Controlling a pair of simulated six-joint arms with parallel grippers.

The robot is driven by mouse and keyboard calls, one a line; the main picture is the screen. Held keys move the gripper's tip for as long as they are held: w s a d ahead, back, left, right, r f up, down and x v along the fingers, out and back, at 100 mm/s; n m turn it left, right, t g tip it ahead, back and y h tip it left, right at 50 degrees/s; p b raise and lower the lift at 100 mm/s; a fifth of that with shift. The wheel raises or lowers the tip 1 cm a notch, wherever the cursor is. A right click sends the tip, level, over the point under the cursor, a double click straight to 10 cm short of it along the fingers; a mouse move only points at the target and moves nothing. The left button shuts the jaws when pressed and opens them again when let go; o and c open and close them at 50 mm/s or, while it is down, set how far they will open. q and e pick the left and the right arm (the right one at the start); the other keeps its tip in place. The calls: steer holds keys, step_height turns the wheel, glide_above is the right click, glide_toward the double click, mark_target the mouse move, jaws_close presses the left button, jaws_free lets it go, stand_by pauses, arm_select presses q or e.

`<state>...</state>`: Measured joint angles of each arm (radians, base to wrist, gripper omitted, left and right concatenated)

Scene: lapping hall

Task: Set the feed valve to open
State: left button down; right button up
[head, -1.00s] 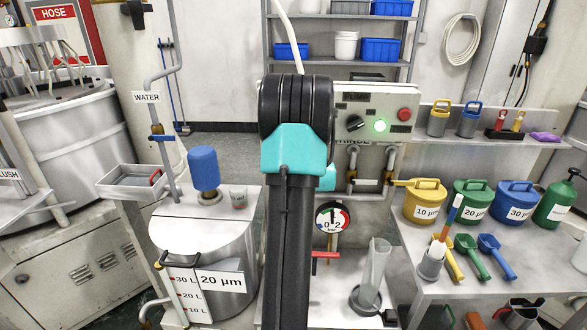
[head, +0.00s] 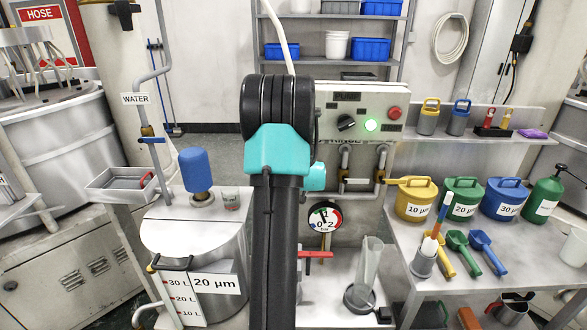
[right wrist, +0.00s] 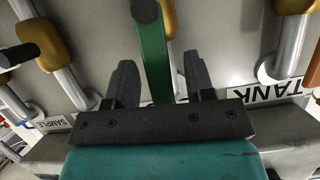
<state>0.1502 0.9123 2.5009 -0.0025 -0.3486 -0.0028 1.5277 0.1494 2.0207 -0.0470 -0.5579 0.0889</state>
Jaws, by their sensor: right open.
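In the right wrist view a green lever (right wrist: 152,58) with a dark round end stands between the two fingers of my right gripper (right wrist: 160,72). The gripper is open, one finger on each side of the lever, with gaps visible. No label for this lever shows, so I cannot tell from the picture whether it is the feed valve. In the head view my right arm covers the middle of the rig and hides the lever and the fingers. A red-handled valve (head: 316,254) sits below the pressure gauge (head: 325,217). My left gripper is not in view.
Pipes with brass fittings flank the lever, near a TANK label (right wrist: 283,92) and a SAMPLE label (right wrist: 52,122). A control box (head: 330,101) with a lit green lamp stands behind. A clear cylinder (head: 370,262) stands at right, a 20 µm drum (head: 196,240) at left.

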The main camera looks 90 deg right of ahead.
steer(key=v, duration=1.7)
steer(key=shift+a, duration=0.2)
steer(key=shift+w+r, duration=0.1)
